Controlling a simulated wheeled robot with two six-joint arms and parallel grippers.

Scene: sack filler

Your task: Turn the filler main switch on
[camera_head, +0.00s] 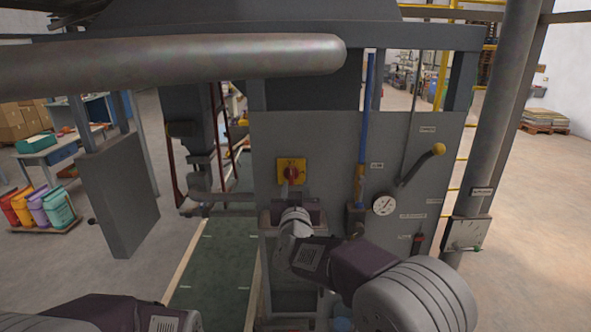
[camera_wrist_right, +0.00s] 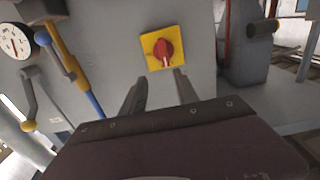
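The main switch is a red rotary knob (camera_head: 291,171) on a yellow square plate (camera_head: 282,163), mounted on the grey panel. In the right wrist view the knob (camera_wrist_right: 164,51) shows with its handle roughly upright in the picture. My right gripper (camera_head: 289,190) is just below the switch in the head view, partly hidden by its own wrist. In the right wrist view its two fingers (camera_wrist_right: 159,82) are apart with nothing between them, and their tips are short of the knob. My left arm shows at the bottom left; its gripper is out of view.
The panel (camera_head: 325,135) also carries a blue pipe (camera_head: 364,120), a dial gauge (camera_head: 384,204) and a lever with a yellow knob (camera_head: 438,150). A thick grey pipe (camera_head: 180,60) crosses above. A grey box (camera_head: 120,195) hangs at the left. A green conveyor (camera_head: 215,265) lies below.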

